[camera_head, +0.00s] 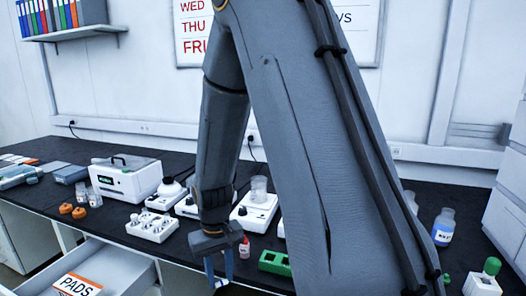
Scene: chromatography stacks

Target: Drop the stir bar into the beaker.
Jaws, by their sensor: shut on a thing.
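My gripper (219,274) points down in front of the bench's front edge, over the open drawer's right side. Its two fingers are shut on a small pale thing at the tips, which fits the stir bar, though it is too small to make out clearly. A clear glass beaker (259,187) stands upright on a white stirrer plate (254,212) on the bench, behind and to the right of my gripper. The beaker's inside cannot be made out. My arm passes close in front and hides part of the bench to the right.
The dark bench (120,212) carries a white instrument (126,180), a white block with vials (152,227), a red-capped bottle (244,248) and a green rack (274,262). An open drawer (112,268) juts out below. A blue-labelled bottle (443,228) stands at the right.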

